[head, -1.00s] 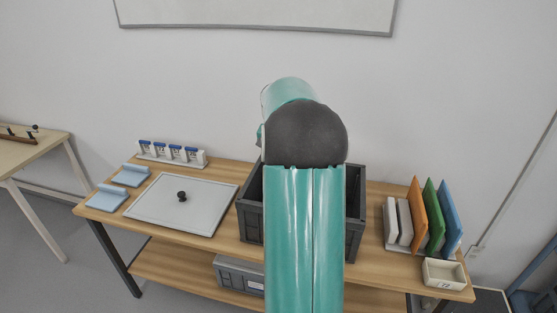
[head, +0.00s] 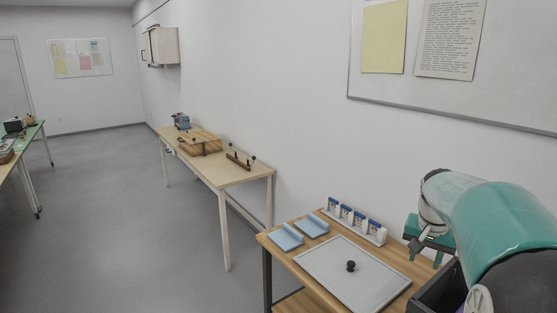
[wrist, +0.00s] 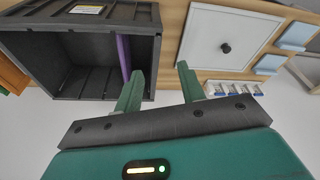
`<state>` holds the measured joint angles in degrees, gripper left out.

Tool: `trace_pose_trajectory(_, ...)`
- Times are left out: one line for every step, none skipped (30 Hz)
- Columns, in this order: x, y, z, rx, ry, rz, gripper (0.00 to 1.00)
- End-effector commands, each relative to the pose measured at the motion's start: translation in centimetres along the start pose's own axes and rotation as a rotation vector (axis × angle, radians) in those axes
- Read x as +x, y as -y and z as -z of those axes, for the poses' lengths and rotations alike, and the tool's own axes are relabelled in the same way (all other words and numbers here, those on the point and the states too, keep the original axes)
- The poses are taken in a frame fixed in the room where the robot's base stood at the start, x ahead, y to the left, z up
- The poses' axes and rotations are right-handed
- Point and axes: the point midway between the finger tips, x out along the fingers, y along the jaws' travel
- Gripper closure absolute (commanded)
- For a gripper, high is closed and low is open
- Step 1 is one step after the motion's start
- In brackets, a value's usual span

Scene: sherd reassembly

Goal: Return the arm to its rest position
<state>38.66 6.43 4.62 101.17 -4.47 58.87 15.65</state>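My gripper (wrist: 160,70) shows in the wrist view with its two green fingers apart and nothing between them. In the head view my gripper (head: 425,258) is at the right, at the end of my teal arm, above the wooden table and beside the dark crate. The dark grey crate (wrist: 85,28) fills the upper left of the wrist view, and a purple flat piece (wrist: 124,55) stands upright along its inner side. In the head view only part of the crate (head: 436,290) shows at the lower right; my arm covers the rest.
A grey lidded panel with a black knob (head: 351,266) lies on the table, near two blue pads (head: 286,237) and a rack of blue-capped bottles (head: 357,218). A second table (head: 220,172) with wooden fixtures stands farther back. The floor to the left is open.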

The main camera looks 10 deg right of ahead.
Motion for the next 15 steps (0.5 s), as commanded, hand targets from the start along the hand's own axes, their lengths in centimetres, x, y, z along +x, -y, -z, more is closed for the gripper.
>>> trace_pose_trajectory(-1.6,1.8,-2.0,-0.054,-0.019,0.014,0.60)
trace_pose_trajectory(-2.2,2.6,-3.1,-0.085,-0.028,0.022,0.60)
trace_pose_trajectory(-3.1,3.7,-4.7,-0.126,-0.040,0.033,0.60)
trace_pose_trajectory(-3.7,4.4,-5.9,-0.156,-0.049,0.042,0.60)
trace_pose_trajectory(-4.3,5.1,-7.1,-0.187,-0.058,0.051,0.60)
trace_pose_trajectory(-5.1,5.9,-8.8,-0.227,-0.071,0.064,0.60)
trace_pose_trajectory(-5.6,6.5,-10.0,-0.256,-0.079,0.073,0.60)
trace_pose_trajectory(-6.0,7.0,-11.3,-0.287,-0.087,0.084,0.60)
trace_pose_trajectory(-6.6,7.6,-13.0,-0.326,-0.100,0.098,0.60)
trace_pose_trajectory(-7.0,7.9,-14.3,-0.354,-0.109,0.109,0.60)
trace_pose_trajectory(-7.3,8.2,-15.5,-0.384,-0.118,0.119,0.60)
trace_pose_trajectory(-7.7,8.6,-17.2,-0.423,-0.129,0.134,0.60)
trace_pose_trajectory(-8.0,8.8,-18.5,-0.452,-0.138,0.146,0.60)
trace_pose_trajectory(-8.2,9.0,-19.8,-0.482,-0.146,0.157,0.60)
trace_pose_trajectory(-8.5,9.2,-21.4,-0.519,-0.158,0.174,0.60)
